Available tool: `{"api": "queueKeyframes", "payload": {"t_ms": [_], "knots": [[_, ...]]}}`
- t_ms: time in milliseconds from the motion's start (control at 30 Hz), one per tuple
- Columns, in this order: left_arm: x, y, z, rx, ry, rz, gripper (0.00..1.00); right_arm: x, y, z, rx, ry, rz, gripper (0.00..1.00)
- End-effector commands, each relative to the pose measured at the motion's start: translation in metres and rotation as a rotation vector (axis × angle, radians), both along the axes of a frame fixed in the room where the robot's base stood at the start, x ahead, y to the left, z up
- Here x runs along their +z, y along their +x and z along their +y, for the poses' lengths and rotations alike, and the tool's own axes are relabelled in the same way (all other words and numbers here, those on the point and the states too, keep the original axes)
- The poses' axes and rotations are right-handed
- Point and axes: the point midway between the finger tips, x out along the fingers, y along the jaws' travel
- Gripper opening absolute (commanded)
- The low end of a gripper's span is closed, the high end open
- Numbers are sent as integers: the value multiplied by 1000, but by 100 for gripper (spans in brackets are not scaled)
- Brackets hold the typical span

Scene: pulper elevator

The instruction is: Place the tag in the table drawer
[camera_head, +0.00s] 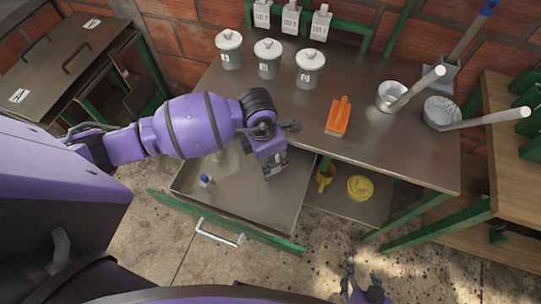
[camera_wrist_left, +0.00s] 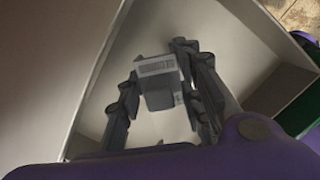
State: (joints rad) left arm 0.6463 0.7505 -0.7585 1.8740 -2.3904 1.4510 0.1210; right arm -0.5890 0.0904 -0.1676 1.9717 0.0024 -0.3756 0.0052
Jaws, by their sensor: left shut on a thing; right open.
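The table drawer (camera_head: 225,195) is pulled open, with a green front edge and a metal handle (camera_head: 219,236). My left gripper (camera_head: 272,168) is over the right part of the drawer, pointing down. In the left wrist view the gripper (camera_wrist_left: 163,90) is shut on a small grey block with a white printed face, which appears to be the tag (camera_wrist_left: 157,67). The drawer's pale inner walls surround it there; whether the tag touches the floor I cannot tell. My right gripper (camera_head: 360,284) is open and empty at the bottom edge, in front of the table.
A small blue-topped item (camera_head: 205,180) lies in the drawer. The table (camera_head: 385,148) holds lidded pots (camera_head: 268,57), an orange brush (camera_head: 339,117) and metal scoops (camera_head: 392,96). Several LOT-marked containers (camera_head: 290,18) stand at the back. Yellow items (camera_head: 360,188) sit on the lower shelf.

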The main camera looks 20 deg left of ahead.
Motion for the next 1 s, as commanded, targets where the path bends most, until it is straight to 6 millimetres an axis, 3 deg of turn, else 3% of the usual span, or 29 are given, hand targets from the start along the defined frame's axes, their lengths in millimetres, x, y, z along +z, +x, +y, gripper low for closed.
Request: {"api": "queueKeyframes", "payload": {"t_ms": [167, 567, 1000], "knots": [[-1, 0, 0, 0, 1, 1, 52, 0, 1, 1, -2, 2, -1, 49], [8, 0, 1, 0, 1, -2, 52, 3, 5, 6, -9, 12, -9, 49], [95, -6, 9, -1, 2, -4, 52, 7, 6, 6, 3, 10, -10, 49]]}}
